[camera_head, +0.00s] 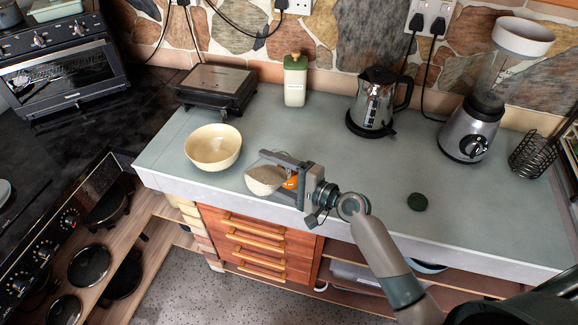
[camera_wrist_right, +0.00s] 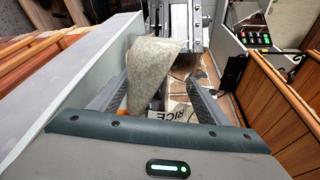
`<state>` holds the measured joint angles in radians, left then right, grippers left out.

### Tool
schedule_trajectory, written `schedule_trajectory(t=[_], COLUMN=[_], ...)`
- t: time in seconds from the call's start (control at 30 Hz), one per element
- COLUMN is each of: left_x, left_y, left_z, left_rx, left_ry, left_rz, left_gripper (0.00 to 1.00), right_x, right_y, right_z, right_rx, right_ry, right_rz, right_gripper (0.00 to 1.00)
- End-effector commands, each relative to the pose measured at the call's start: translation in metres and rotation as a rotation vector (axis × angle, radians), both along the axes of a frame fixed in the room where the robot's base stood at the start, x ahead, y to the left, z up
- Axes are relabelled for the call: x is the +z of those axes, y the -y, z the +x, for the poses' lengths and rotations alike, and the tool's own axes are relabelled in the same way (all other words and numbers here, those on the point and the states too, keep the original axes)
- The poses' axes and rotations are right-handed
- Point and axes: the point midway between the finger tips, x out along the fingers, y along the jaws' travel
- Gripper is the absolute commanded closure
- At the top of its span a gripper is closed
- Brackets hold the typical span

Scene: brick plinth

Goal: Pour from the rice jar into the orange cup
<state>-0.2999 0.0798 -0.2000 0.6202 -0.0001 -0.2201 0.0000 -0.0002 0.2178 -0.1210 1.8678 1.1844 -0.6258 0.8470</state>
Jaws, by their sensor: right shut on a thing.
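The rice jar (camera_head: 264,180) is clear, with pale rice showing through its wall, and is tilted over towards the left. My right gripper (camera_head: 282,172) is shut on it above the front edge of the counter. In the right wrist view the jar (camera_wrist_right: 155,65) sits between the fingers of the right gripper (camera_wrist_right: 157,85), with part of its RICE label showing. A patch of orange, seemingly the orange cup (camera_head: 290,182), shows by the gripper fingers; most of it is hidden. I cannot tell whether rice is leaving the jar. My left gripper is not in view.
A cream bowl (camera_head: 213,147) stands left of the jar on the counter (camera_head: 340,185). A grill (camera_head: 216,88), a green-capped bottle (camera_head: 295,80), a kettle (camera_head: 375,100) and a blender (camera_head: 480,115) stand along the back.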

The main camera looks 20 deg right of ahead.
Motion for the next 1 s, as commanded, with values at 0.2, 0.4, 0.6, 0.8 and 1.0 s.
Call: schedule_trajectory(t=[0.2, 0.4, 0.6, 0.8, 1.0], left_x=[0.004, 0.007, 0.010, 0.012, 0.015], left_y=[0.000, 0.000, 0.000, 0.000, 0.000], left_z=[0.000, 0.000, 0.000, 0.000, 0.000], left_rx=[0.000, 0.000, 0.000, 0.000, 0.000], left_ry=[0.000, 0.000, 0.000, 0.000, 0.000], left_rz=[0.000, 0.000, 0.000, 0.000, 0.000], left_gripper=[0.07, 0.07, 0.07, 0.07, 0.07], right_x=[0.005, 0.006, 0.008, 0.010, 0.011], right_y=[0.001, 0.002, 0.003, 0.004, 0.005], right_z=[0.001, 0.002, 0.003, 0.003, 0.004], right_rx=[-0.001, -0.001, 0.000, -0.001, -0.001], right_ry=[-0.011, -0.025, -0.038, -0.051, -0.065], right_rz=[0.021, 0.038, 0.055, 0.073, 0.090], right_gripper=[0.73, 0.73, 0.73, 0.73, 0.73])
